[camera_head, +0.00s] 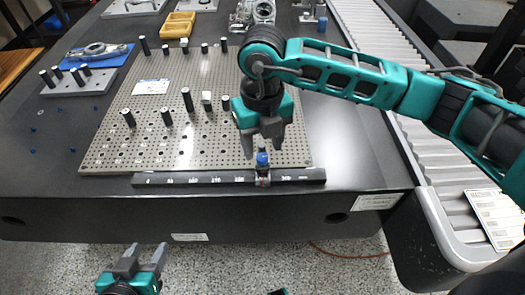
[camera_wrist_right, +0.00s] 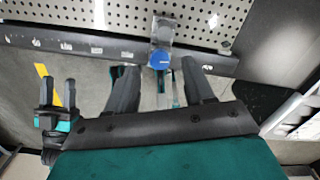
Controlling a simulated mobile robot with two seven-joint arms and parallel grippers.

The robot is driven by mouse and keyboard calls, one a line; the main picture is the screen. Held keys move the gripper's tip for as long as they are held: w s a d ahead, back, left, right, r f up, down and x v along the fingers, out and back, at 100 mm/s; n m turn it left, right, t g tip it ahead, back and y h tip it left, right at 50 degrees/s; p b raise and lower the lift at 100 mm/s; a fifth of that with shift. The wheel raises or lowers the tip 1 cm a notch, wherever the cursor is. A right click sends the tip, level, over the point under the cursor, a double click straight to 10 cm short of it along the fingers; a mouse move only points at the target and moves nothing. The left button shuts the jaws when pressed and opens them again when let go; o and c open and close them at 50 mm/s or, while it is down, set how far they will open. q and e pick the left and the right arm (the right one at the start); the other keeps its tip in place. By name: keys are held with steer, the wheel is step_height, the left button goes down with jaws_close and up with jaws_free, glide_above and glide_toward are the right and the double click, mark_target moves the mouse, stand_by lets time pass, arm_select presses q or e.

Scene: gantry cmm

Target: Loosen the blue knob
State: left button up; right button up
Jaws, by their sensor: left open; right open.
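The blue knob (camera_head: 262,158) sits on a small clear-and-metal clamp (camera_head: 263,178) mounted on the dark rail along the plate's front edge. In the right wrist view the knob (camera_wrist_right: 160,59) shows between the two fingertips. My right gripper (camera_head: 262,152) is open, pointing down just above and around the knob. Whether a finger touches it I cannot tell. My left gripper (camera_head: 147,252) is open and empty, low in front of the table. It also shows at the left of the right wrist view (camera_wrist_right: 57,92).
The dark rail (camera_head: 200,179) runs along the front of the perforated plate (camera_head: 160,105), which carries several black posts. A blue tray (camera_head: 97,56) and a yellow holder (camera_head: 178,25) lie further back. A roller conveyor (camera_head: 385,60) runs along the right.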

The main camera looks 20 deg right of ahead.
mark_target(262, 159)
steer(key=shift+f, duration=1.3)
steer(key=shift+c, duration=0.4)
jaws_close()
